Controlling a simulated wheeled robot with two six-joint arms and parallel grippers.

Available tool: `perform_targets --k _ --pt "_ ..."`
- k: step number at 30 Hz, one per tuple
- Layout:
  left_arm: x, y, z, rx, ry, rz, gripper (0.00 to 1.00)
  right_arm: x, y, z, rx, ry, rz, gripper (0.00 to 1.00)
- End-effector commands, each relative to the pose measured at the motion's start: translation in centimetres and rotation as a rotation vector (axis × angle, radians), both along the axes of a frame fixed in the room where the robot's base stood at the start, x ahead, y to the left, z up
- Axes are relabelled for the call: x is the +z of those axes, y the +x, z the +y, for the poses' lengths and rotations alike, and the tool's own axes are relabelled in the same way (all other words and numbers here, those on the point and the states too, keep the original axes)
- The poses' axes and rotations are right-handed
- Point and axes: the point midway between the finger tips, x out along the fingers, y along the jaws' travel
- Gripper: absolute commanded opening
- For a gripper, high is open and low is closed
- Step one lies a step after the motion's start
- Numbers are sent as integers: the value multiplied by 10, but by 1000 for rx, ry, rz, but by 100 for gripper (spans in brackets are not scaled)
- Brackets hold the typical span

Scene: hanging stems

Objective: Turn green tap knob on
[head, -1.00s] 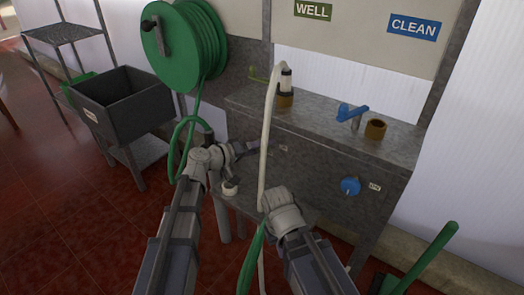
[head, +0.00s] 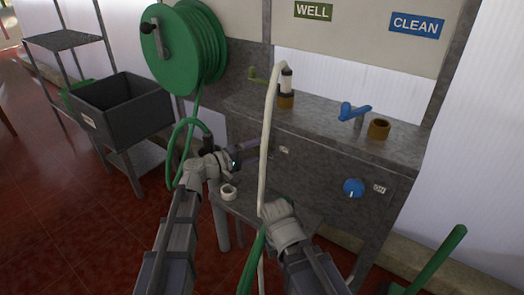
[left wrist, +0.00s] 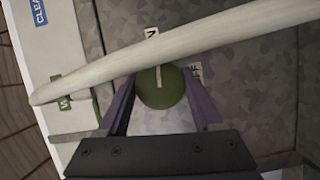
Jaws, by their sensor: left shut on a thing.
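The green tap knob (left wrist: 160,88) is round with a white pointer line. It sits between the purple fingers of my left gripper in the left wrist view. Its line points up towards a label (left wrist: 152,34) ending in "N"; a partly hidden "FF" label (left wrist: 195,71) is at its right. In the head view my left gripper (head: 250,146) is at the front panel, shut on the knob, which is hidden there. My right gripper (head: 280,222) is low in front of the bench by the white hose (head: 268,130); its fingers are hidden.
The white hose crosses close in front of the left gripper. A blue knob (head: 353,187) is further right on the panel. The bench top (head: 335,130) carries a blue-handled tap (head: 354,112) and a brass fitting (head: 378,128). A green hose reel (head: 190,48) hangs at left.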

Motion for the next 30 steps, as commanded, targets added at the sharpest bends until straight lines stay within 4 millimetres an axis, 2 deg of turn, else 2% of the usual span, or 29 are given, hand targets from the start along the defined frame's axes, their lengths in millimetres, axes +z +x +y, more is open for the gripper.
perform_targets --k 11,12,19,26,30 --pt "-1 -1 0 0 0 2 12 0 0 0 0 0 0 0" --pt "-1 -1 0 0 0 2 69 0 0 0 0 0 0 0" --pt "0 0 0 0 -1 2 95 0 0 0 0 0 0 0" --pt "0 0 0 1 -2 1 96 0 0 0 0 0 0 0" --pt "1 -6 10 3 -1 1 96 0 0 0 0 0 0 0"
